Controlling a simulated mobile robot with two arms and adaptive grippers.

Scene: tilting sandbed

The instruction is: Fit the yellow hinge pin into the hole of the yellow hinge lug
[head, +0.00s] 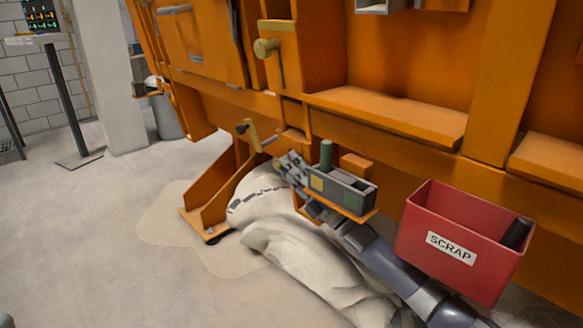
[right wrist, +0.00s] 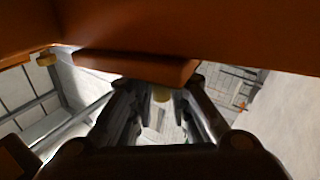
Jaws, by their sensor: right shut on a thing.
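My right gripper (head: 281,160) reaches up from the lower right in the head view, against the lower front of the orange sandbed. Whether pin and lug touch is not clear. My left gripper is not in view.
The orange sandbed (head: 400,55) fills the back, with a yellow knob (head: 265,47) higher up. A red scrap bin (head: 464,241) is at right. Pale sacks (head: 300,260) lie below.

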